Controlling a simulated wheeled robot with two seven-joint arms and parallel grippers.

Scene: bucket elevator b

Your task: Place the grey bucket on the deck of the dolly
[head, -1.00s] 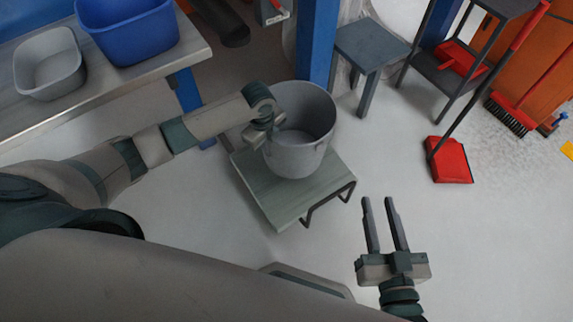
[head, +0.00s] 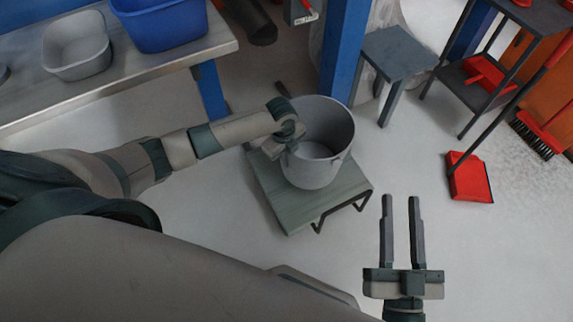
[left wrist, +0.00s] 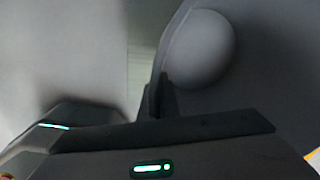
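The grey bucket (head: 340,140) is upright over the deck of the dolly (head: 290,208), a low grey-green platform with dark bent tubing at its right side. The bucket hides the rear right part of the deck, and I cannot tell whether its base touches. My left gripper (head: 283,143) is at the bucket's left side. In the left wrist view, my left gripper's fingers (left wrist: 159,98) close on the edge of the bucket wall (left wrist: 260,85). My right gripper (head: 401,205) is open and empty, right of the dolly above the floor.
A bench (head: 130,85) at upper left holds a grey tub (head: 77,55) and a blue bin (head: 160,25). A blue post (head: 345,55) and a grey stool (head: 398,52) stand behind the bucket. A red dustpan (head: 470,180) lies right. Floor in front is clear.

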